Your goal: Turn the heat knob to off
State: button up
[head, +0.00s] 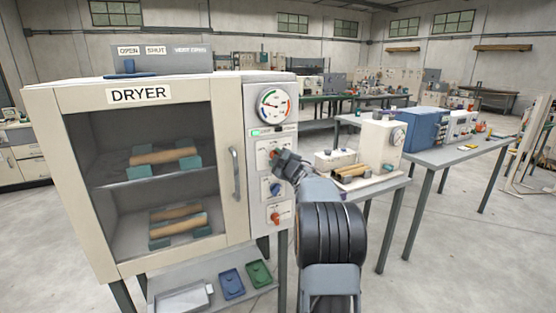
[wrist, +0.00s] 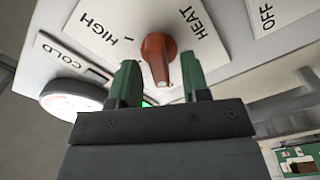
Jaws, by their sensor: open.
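The heat knob (wrist: 158,55) is red-brown and sits on a white plate with the words HIGH and HEAT, seen tilted in the wrist view. My gripper (wrist: 160,70) has two green fingers, one on each side of the knob in the picture, with gaps showing. I cannot tell if the fingertips reach around the knob or stop short of it. In the head view my gripper (head: 281,160) is at the upper plate of the dryer's control panel and partly hides the heat knob there. The cream dryer (head: 240,110) has its glass door shut.
Below on the panel are a blue knob (head: 275,189) and an orange knob (head: 275,218). A gauge (head: 273,105) is above. The door handle (head: 235,174) stands out left of the panel. A bench (head: 385,185) stands to the right. An OFF label (wrist: 267,14) is on a neighbouring plate.

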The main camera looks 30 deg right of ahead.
jog(key=s+a+b, duration=0.1)
jog(key=s+a, duration=0.1)
jog(key=s, duration=1.1)
jog(key=shift+s+b, duration=0.3)
jog(key=shift+s, duration=0.05)
jog(key=shift+d, duration=0.1)
jog(key=s+d+f+m+g+h, duration=0.5)
jog(key=f+m+g, duration=0.1)
jog(key=f+m, duration=0.15)
jog(key=s+a+f+m+g+p, duration=0.2)
jog(key=s+a+f+m+g, duration=0.25)
jog(key=a, duration=0.25)
jog(key=s+a+r+g+y+p, duration=0.1)
jog(key=s+a+g+y+p, duration=0.1)
jog(key=a, duration=1.1)
jog(key=s+a+r+n+g+y+p, duration=0.1)
jog(key=s+a+y+p, duration=0.3)
jog(key=s+a, duration=0.4)
jog(key=shift+s+a+r+n+g+y, duration=0.35)
jog(key=shift+a+y, duration=0.55)
jog(key=shift+a, duration=2.3)
